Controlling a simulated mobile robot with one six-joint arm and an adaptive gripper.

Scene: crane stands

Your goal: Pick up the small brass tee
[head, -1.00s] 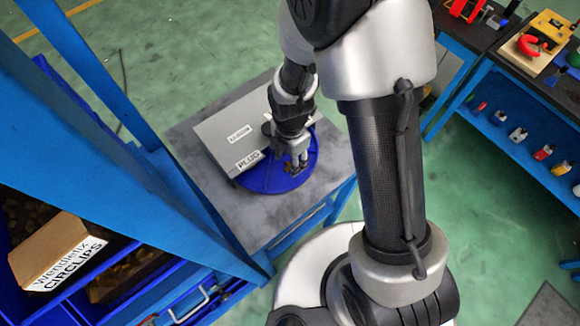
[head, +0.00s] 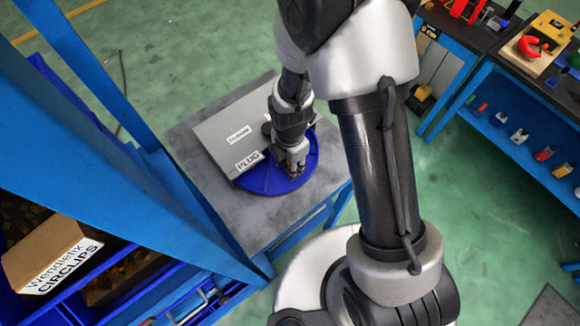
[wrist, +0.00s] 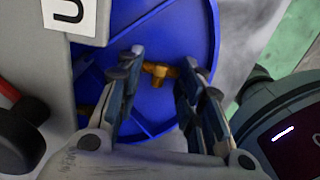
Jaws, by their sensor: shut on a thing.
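The small brass tee (wrist: 160,72) shows in the wrist view between my fingertips, over the round blue tray (wrist: 150,18). My gripper (wrist: 162,70) is shut on the tee, with one finger at each side of it. In the head view my gripper (head: 291,168) is low over the blue tray (head: 262,184), and the tee is hidden behind the fingers. I cannot tell whether the tee touches the tray.
A grey box (head: 215,140) labelled PLUG stands against the tray on the grey table (head: 215,215). A blue post frame (head: 120,150) rises at the left, with a CIRCLIPS carton (head: 45,250) in it. A blue workbench (head: 510,110) with tools stands at the right.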

